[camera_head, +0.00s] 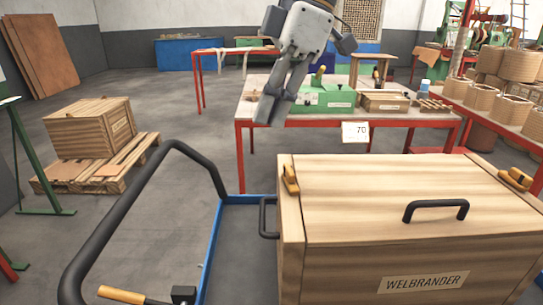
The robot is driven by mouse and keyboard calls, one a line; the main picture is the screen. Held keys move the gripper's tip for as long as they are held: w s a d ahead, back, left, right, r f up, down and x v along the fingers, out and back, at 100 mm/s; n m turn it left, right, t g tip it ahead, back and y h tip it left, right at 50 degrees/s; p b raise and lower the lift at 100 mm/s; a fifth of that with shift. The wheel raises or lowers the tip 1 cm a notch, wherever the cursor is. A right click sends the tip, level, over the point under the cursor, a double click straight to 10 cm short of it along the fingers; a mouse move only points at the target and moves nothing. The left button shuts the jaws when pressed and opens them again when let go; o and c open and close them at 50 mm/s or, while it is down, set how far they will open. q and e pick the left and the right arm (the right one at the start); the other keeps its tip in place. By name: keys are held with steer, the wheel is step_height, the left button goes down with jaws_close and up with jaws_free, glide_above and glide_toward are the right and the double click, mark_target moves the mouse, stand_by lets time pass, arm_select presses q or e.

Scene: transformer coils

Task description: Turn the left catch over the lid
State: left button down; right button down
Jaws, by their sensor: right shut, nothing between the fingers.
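A large wooden crate labelled WELBRANDER (424,282) stands at the lower right, with a flat wooden lid (380,180) on top. The lid has a black handle (436,207). The left catch (290,179), small and yellow-brown, sits at the lid's left edge and lies lengthwise along that edge. The right catch (516,179) is at the lid's right edge. My right gripper (270,108) hangs at the top centre, above and behind the left catch in the picture, apart from it. Its fingers are shut and empty. My left gripper is out of view.
A black handle (266,218) is on the crate's left side. A blue-framed cart with a black push bar (110,222) is at the left. Behind stands a red-legged table (400,117) with a green box (325,97). Another crate (90,128) rests on a pallet.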

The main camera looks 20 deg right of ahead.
mark_target(290, 179)
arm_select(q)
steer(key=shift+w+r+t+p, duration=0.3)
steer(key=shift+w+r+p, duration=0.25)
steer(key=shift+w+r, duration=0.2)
arm_select(e)
step_height(290, 179, down, 10)
steer(key=shift+d+r, duration=0.25)
steer(key=shift+d, duration=0.1)
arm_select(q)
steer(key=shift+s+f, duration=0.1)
